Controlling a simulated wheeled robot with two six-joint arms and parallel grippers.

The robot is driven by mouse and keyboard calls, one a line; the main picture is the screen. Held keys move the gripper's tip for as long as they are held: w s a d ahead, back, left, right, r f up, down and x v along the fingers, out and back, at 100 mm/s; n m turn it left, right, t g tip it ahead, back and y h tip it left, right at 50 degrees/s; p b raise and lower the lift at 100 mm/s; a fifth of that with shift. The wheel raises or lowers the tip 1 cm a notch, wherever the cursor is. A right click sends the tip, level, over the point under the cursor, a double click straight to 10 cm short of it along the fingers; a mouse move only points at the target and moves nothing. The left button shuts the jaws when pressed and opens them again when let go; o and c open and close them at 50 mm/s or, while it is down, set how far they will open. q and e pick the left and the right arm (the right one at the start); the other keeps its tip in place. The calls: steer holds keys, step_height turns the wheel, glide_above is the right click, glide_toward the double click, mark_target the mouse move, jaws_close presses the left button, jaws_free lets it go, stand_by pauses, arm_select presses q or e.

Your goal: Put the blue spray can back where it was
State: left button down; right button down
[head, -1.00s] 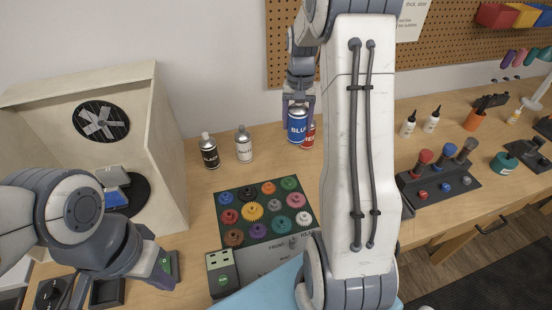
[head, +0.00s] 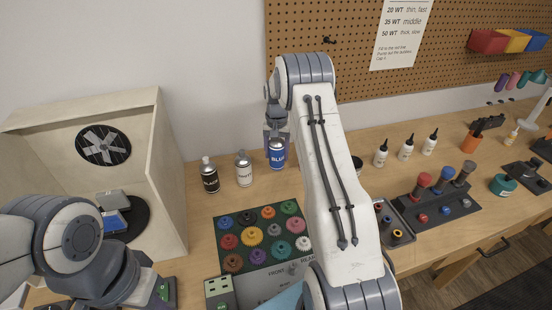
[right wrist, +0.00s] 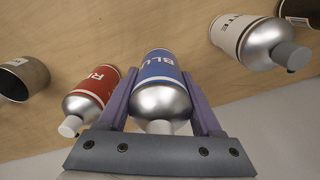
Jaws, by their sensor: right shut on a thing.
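The blue spray can (head: 277,155) is upright in my right gripper (head: 276,136) at the back of the bench, right of the white can (head: 244,169). In the right wrist view the purple fingers are shut on either side of the blue can (right wrist: 160,88). The white can (right wrist: 250,38) and the red can (right wrist: 91,96) stand on opposite sides of it there. I cannot tell whether its base touches the bench. The red can is hidden behind my arm in the head view. My left gripper (head: 153,277) is low at the left, its jaws unclear.
A black can (head: 209,175) stands left of the white one. A fan booth (head: 170,170) is at the left. A tray of coloured gears (head: 263,240) lies in front of the cans. White bottles (head: 406,148) stand to the right.

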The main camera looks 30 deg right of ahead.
mark_target(276, 162)
step_height(276, 162, down, 4)
steer(key=shift+w+r+p, duration=0.1)
steer(key=shift+r+p, duration=0.05)
steer(key=shift+p, duration=0.8)
steer(key=shift+f, duration=0.25)
steer(key=shift+f, duration=0.25)
steer(key=shift+c, duration=0.3)
jaws_free()
steer(key=shift+r, duration=0.1)
